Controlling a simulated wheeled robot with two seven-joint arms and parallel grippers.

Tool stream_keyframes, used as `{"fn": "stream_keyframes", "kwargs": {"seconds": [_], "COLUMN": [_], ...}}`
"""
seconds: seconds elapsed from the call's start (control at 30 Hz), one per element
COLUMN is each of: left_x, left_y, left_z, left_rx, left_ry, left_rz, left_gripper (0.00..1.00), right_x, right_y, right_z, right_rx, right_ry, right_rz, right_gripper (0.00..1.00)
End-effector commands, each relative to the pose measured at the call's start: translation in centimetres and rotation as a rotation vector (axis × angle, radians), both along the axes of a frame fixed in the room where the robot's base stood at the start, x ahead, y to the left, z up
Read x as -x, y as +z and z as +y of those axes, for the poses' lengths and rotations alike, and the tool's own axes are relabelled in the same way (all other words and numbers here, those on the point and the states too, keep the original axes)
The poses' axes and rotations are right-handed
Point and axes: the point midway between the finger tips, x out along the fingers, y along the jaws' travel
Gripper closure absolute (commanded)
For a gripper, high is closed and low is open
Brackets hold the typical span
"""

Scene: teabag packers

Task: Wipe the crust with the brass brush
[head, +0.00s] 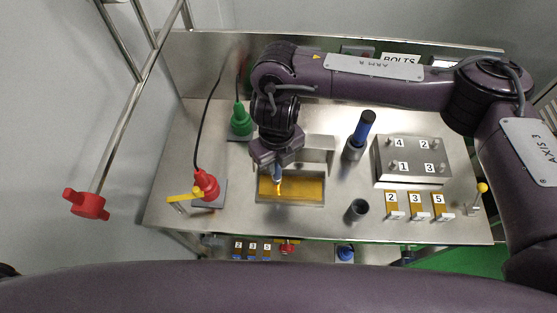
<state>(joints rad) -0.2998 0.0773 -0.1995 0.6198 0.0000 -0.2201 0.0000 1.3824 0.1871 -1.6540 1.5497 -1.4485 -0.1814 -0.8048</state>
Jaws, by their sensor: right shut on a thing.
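My right gripper (276,162) is over the middle of the bench, pointing down. It is shut on the blue handle of a brush (279,178), whose brass-coloured tip points down. The crust (302,189) is a golden-yellow layer inside a shallow metal recess (290,203). The brush tip is over the left part of this layer and looks close to it or touching; I cannot tell which. My gripper hides the upper part of the brush handle. My left gripper is not in view.
A blue-handled tool (365,124) stands in a dark holder, with an empty dark cup (357,209) nearer. A numbered metal block (412,155) and numbered tags (415,204) are at right. Red (206,184) and green (240,122) corded devices stand at left.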

Motion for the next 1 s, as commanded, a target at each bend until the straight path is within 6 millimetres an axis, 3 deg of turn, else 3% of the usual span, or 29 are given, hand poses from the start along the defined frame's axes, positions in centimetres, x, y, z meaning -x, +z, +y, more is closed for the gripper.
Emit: {"fn": "stream_keyframes", "kwargs": {"seconds": [0.1,0.6,0.8,1.0], "left_x": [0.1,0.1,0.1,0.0], "left_y": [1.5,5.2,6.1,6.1], "left_z": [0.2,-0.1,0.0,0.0], "left_rx": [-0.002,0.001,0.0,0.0], "left_ry": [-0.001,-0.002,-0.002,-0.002], "left_rz": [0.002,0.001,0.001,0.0], "left_gripper": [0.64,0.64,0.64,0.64], "right_x": [-0.1,-0.3,-0.4,-0.4], "right_y": [2.5,6.8,8.0,8.0], "right_z": [0.1,0.1,0.2,0.2], "right_rx": [-0.001,0.0,0.0,0.0], "right_ry": [0.0,-0.011,-0.013,-0.014], "right_rz": [-0.004,-0.001,-0.001,-0.001], "right_gripper": [1.0,1.0,1.0,1.0]}}
